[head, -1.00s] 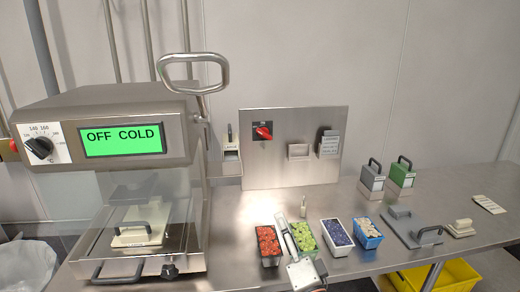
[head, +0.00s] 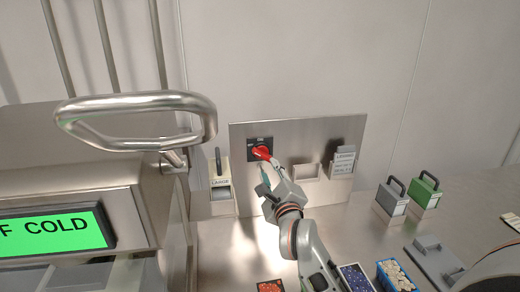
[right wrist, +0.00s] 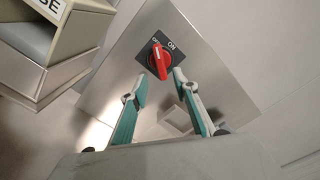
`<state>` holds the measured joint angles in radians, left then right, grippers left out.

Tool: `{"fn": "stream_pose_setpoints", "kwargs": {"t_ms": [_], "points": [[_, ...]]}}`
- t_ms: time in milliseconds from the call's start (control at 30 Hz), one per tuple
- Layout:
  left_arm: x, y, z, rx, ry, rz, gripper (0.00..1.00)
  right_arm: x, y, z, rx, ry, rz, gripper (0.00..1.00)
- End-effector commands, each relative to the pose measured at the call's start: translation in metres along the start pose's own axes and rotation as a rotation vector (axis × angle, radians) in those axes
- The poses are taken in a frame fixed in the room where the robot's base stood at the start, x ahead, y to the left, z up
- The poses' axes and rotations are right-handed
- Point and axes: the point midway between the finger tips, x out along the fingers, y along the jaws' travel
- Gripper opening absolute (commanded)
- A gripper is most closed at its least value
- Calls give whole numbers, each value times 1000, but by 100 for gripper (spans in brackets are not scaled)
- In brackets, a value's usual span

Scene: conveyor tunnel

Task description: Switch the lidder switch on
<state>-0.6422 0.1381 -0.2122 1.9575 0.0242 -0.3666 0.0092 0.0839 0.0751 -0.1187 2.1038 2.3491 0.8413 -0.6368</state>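The lidder switch is a red rotary knob (head: 262,153) on a dark plate, on the upright metal panel (head: 240,132). In the right wrist view the knob (right wrist: 160,62) stands close to upright in the picture, with the labels OFF and ON above it. My right gripper (head: 262,168) is just in front of the knob. In the right wrist view its two fingers (right wrist: 158,82) are apart, one on each side below the knob, with nothing between them. I cannot tell if they touch it. The lidder display (head: 50,232) reads "COLD" after a cut-off F. My left gripper is out of view.
A large metal handle (head: 135,103) stands out at the left of the panel. A LARGE-labelled holder (head: 221,185) is beside the panel. A card holder (head: 343,163) and an empty pocket (head: 305,171) are on it. Grey (head: 390,197) and green (head: 425,190) handled blocks stand right.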

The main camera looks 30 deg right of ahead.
Motion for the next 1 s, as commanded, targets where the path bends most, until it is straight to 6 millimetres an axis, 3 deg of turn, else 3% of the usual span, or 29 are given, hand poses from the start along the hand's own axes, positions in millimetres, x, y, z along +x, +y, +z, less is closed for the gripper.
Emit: {"fn": "stream_pose_setpoints", "kwargs": {"t_ms": [167, 600, 1000], "points": [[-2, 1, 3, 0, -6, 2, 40, 8, 0, 1, 6, 0, 2, 29], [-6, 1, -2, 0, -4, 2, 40, 69, 0, 1, 6, 1, 1, 29], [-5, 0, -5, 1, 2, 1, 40, 78, 0, 0, 5, 0, 2, 29]]}}
